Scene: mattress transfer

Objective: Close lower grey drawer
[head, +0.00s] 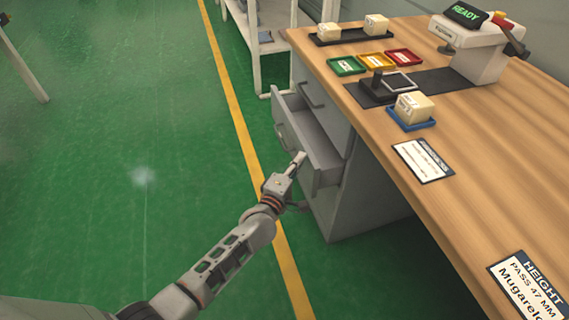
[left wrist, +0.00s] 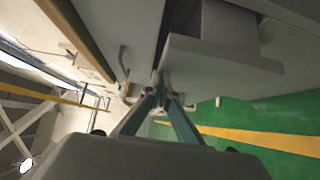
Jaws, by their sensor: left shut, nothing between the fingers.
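The lower grey drawer (head: 309,142) stands pulled out from the grey cabinet (head: 365,195) under the wooden table. Its inside looks empty in the head view. My left gripper (head: 300,157) is shut and empty, with its tips at the near end of the drawer front. In the left wrist view the gripper's fingertips (left wrist: 160,90) are close beside the edge of the grey drawer (left wrist: 215,65). I cannot tell whether they touch it. An upper drawer handle (head: 311,95) shows above the open drawer. My right gripper is in neither view.
The wooden tabletop (head: 480,165) holds cream blocks, coloured trays and a machine with a READY display (head: 466,13). A white shelf unit (head: 265,45) stands behind the cabinet. The green floor (head: 120,130) left of the drawer is clear, with a yellow line (head: 238,118) running along it.

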